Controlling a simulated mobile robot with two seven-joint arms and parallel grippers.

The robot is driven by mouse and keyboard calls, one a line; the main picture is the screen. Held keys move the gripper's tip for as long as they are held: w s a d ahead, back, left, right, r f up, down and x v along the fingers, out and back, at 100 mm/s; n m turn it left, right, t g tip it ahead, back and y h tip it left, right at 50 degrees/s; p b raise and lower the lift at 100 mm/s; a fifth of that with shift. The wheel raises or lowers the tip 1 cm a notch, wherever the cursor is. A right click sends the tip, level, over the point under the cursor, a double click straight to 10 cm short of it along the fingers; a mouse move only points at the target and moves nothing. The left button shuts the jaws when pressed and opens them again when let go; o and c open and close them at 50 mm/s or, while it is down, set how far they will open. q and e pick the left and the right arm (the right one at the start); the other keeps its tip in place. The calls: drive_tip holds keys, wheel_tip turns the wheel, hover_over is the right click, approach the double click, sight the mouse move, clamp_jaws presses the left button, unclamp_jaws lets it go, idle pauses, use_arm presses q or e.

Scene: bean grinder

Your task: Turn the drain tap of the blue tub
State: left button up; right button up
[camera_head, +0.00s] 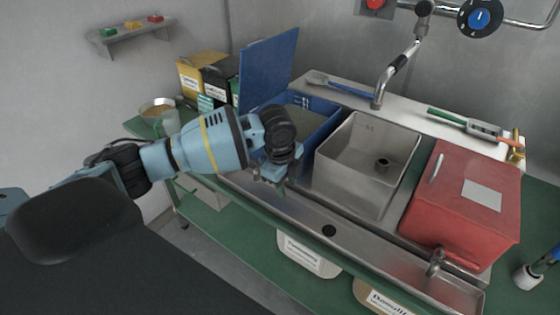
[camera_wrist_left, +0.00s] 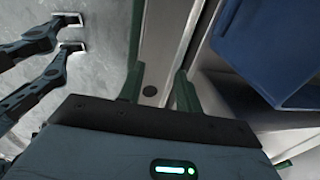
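The blue tub (camera_head: 325,132) stands behind and right of my left wrist on the steel sink bench, its blue lid (camera_head: 268,68) raised. Its drain tap cannot be seen in the head view; my arm covers much of the tub's front. My left gripper (camera_head: 280,187) points down over the trough edge in front of the tub. In the left wrist view my left gripper (camera_wrist_left: 160,88) has its two green fingers apart with nothing between them. A blue box-like surface (camera_wrist_left: 265,45), apparently the tub, lies to the upper right, clear of the fingers. My right gripper is not seen.
Right of the tub are a steel basin (camera_head: 345,165) and a red box (camera_head: 465,200) with a steel tap (camera_head: 435,262). The trough (camera_head: 300,210) with a dark drain hole (camera_head: 329,231) runs along the front. A bowl (camera_head: 157,107) stands left.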

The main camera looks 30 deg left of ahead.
use_arm(q)
drive_tip(key=w+a+r, duration=0.4)
drive_tip(key=a+r, duration=0.3)
drive_tip(key=r, duration=0.1)
drive_tip(key=shift+w+d+f, duration=0.1)
drive_tip(key=shift+w+f, duration=0.2)
drive_tip(key=shift+f, duration=1.05)
drive_tip(key=shift+w+f, duration=0.3)
drive_tip(key=shift+f, duration=1)
drive_tip(key=shift+w+d+f, duration=0.1)
drive_tip(key=shift+w+f, duration=0.2)
drive_tip(key=shift+f, duration=1.05)
drive_tip(key=shift+c, duration=0.2)
clamp_jaws()
